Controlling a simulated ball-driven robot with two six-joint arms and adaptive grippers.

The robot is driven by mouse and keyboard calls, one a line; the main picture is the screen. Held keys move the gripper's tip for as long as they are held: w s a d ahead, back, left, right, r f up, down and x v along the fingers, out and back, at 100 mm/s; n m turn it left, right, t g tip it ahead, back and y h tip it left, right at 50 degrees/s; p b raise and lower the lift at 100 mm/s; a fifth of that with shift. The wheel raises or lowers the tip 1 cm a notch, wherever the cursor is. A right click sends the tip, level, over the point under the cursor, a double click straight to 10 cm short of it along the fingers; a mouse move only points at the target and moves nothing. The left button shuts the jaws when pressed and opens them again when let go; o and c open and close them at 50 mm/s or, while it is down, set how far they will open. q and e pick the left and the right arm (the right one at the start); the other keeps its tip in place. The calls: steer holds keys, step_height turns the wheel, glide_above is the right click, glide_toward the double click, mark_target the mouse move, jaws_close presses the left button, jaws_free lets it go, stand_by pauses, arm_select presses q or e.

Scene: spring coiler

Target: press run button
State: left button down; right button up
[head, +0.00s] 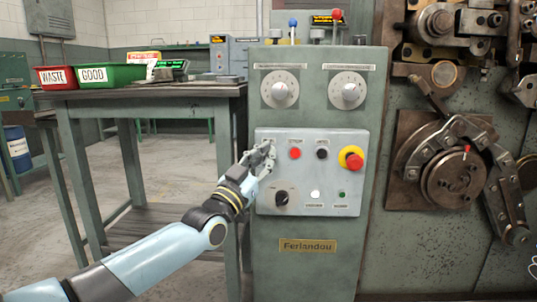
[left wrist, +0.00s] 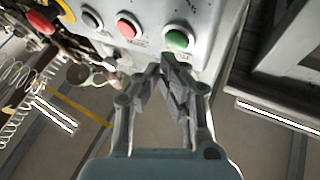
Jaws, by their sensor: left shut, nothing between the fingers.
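The grey control panel (head: 312,180) is on the front of the green machine cabinet. A green button (left wrist: 178,40), likely the run button, shows on the panel in the left wrist view; in the head view my gripper hides it. A red button (head: 295,153) and a black button (head: 322,153) sit to its right in the head view. My left gripper (head: 266,152) is shut and empty in front of the panel's upper left. In the left wrist view its fingertips (left wrist: 168,60) are just below the green button; I cannot tell whether they touch it.
A red emergency knob on a yellow collar (head: 351,158) is at the panel's right. A black selector (head: 282,198) is low on the panel. Two dials (head: 279,90) are above. A table (head: 150,92) with red and green bins stands left; the coiler mechanism (head: 455,180) is right.

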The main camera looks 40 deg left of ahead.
arm_select(q)
steer(key=shift+w, duration=0.1)
stand_by(0.5)
steer(key=shift+w+a, duration=0.2)
steer(key=shift+w, duration=0.05)
steer(key=shift+w+a, duration=0.2)
steer(key=shift+w, duration=0.1)
stand_by(0.6)
stand_by(0.3)
steer(key=shift+s+d+p, duration=0.4)
steer(key=shift+s+d, duration=0.05)
steer(key=shift+s, duration=0.2)
